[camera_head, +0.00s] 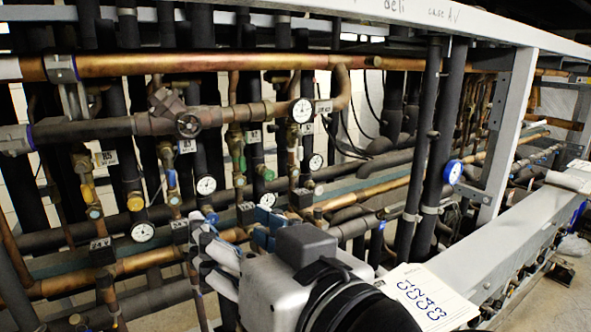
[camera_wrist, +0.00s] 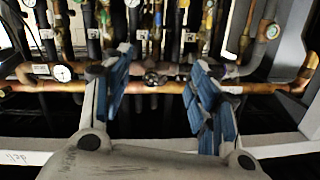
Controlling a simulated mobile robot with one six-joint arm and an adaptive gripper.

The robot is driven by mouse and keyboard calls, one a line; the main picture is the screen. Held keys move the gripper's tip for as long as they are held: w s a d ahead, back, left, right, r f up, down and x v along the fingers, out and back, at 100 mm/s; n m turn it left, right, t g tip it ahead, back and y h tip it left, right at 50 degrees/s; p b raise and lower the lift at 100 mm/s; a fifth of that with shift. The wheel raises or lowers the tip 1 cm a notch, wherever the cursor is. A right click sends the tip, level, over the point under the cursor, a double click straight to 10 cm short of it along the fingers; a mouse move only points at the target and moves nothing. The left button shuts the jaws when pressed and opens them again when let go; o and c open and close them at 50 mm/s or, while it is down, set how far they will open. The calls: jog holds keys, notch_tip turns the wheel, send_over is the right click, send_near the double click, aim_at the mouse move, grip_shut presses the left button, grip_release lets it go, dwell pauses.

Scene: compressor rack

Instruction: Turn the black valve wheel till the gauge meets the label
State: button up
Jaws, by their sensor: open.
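The dark valve wheel (camera_head: 188,125) sits on a pipe body at the upper left in the head view. It also shows in the wrist view (camera_wrist: 152,79), between my fingers but farther off. A round white-faced gauge (camera_head: 301,110) is to its right on the same pipe run, with a small white label (camera_head: 323,107) beside it. The wrist view, upside down, shows this gauge (camera_wrist: 62,73) left of the wheel. Gauge needle and label text are too small to read. My gripper (camera_head: 236,232), with blue-padded fingers, is open and empty, below and right of the wheel, apart from it.
Several other gauges, such as one (camera_head: 206,185) below the wheel, and tagged valves crowd the rack. A copper pipe (camera_head: 200,63) runs above the wheel. A grey post (camera_head: 508,120) and rail (camera_head: 500,255) stand at right. A paper sheet (camera_head: 428,297) lies near my arm.

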jog(key=s+d+f+m+g+h+b, duration=0.15)
jog(key=d+f+b, duration=0.25)
jog(key=f, duration=0.8)
jog(key=s+d+f+g+h+b, duration=0.1)
jog(key=d+f+g+h+b, duration=0.25)
jog(key=f, duration=0.85)
jog(key=s+d+f+m+g+h+b, duration=0.1)
jog(key=s+d+f+g+h+b, duration=0.1)
jog(key=d+f, duration=0.4)
jog(key=s+d+f+m+g+h+b, duration=0.1)
jog(key=s+d+f+m+h+b, duration=0.1)
jog(key=s+d+f, duration=0.3)
notch_tip(320, 180, down, 3)
jog(key=shift+d+r+g+h, duration=0.1)
jog(key=shift+d+g+h, duration=0.3)
jog(key=shift+d, duration=0.8)
jog(key=shift+m, duration=0.25)
